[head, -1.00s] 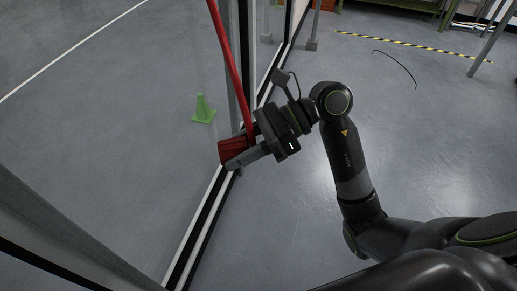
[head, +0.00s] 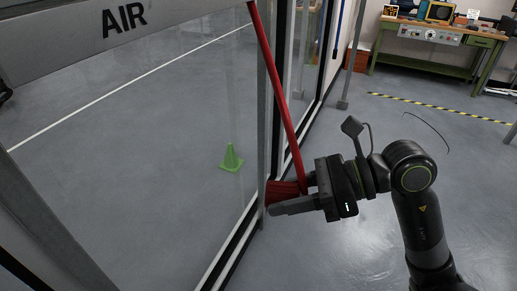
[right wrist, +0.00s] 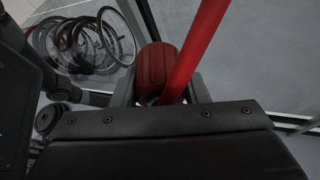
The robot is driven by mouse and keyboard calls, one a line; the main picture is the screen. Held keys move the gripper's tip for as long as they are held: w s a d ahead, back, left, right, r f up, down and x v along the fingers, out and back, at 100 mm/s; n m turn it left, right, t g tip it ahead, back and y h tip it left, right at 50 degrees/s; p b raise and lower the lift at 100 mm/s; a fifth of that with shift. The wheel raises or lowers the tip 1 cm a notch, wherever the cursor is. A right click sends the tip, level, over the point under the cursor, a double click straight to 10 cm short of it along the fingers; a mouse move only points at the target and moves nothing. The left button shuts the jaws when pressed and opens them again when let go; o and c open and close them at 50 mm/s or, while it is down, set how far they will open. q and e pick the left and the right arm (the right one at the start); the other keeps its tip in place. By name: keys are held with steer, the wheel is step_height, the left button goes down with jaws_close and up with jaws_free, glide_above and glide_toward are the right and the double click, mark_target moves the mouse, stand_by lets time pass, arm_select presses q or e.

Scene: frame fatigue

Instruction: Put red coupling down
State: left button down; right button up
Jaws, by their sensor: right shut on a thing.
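The red coupling (head: 284,192) is a ribbed red piece on the end of a red hose (head: 280,90). My right gripper (head: 288,198) is shut on it and holds it beside the glass partition in the head view. In the right wrist view the coupling (right wrist: 157,68) sits between the two fingers, with the red hose (right wrist: 195,50) crossing in front of its right side. The hose runs up out of the top of the head view. My left gripper is not in view.
A glass partition with metal posts (head: 264,130) stands close to the coupling. A green cone (head: 231,159) shows through the glass. A workbench (head: 435,40) stands at the back right. Open floor lies around the arm.

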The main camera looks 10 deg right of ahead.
steer(key=w+d+f+m+t+h, duration=0.2)
steer(key=d+f+m+t, duration=0.2)
steer(key=d+f, duration=0.5)
step_height(320, 180, down, 3)
steer(key=shift+d+m+t, duration=0.25)
steer(key=shift+m+t, duration=0.15)
steer(key=shift+t, duration=0.2)
steer(key=a+r+n+g+y, duration=0.1)
steer(key=a+r+n+g, duration=0.3)
steer(key=a, duration=0.3)
steer(key=a+r+n+g+y, duration=0.1)
steer(key=a+r+n+g, duration=0.3)
steer(key=a, duration=0.3)
steer(key=shift+s+d+r+m+t, duration=0.35)
steer(key=shift+d+r+m+t, duration=0.2)
steer(key=shift+d+r, duration=0.15)
steer(key=shift+s+d+r+m+t, duration=0.3)
steer(key=shift+d+r+m+t, duration=0.15)
steer(key=shift+d+r+m, duration=0.3)
steer(key=shift+s+d+r+m+t, duration=0.4)
steer(key=shift+d+r+t, duration=0.15)
steer(key=shift+d, duration=0.25)
